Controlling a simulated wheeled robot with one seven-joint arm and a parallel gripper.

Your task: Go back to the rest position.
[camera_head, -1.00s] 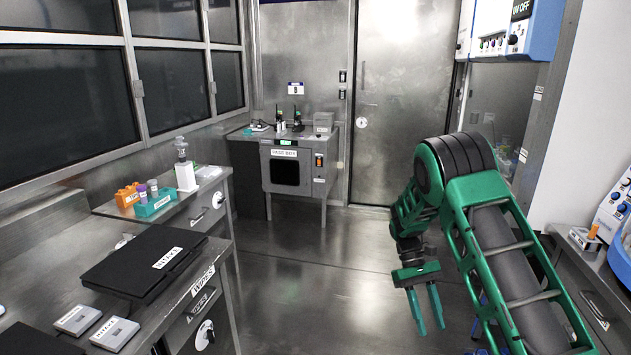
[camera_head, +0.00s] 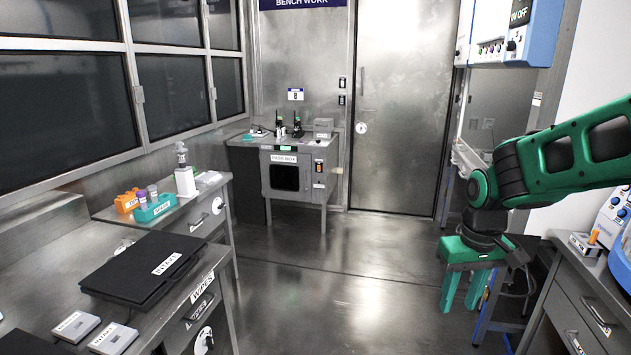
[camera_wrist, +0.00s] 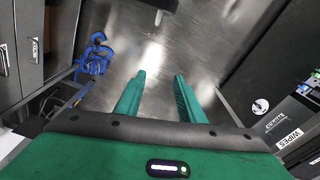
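My gripper (camera_head: 462,290) hangs at the right in the head view, pointing down over the bare floor (camera_head: 340,290). Its two green fingers are apart with nothing between them. In the wrist view the gripper (camera_wrist: 158,82) also shows its fingers spread, with only shiny floor (camera_wrist: 150,50) beyond. My green arm reaches in from the right edge, with the elbow at the right and the wrist turned down.
At left, a bench (camera_head: 50,255) bears a black closed case (camera_head: 148,266), two small grey boxes and, further back, orange and teal tube racks (camera_head: 153,208). A pass box (camera_head: 292,175) stands at the back beside a metal door (camera_head: 403,110). A right bench (camera_head: 570,290) stands near my gripper.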

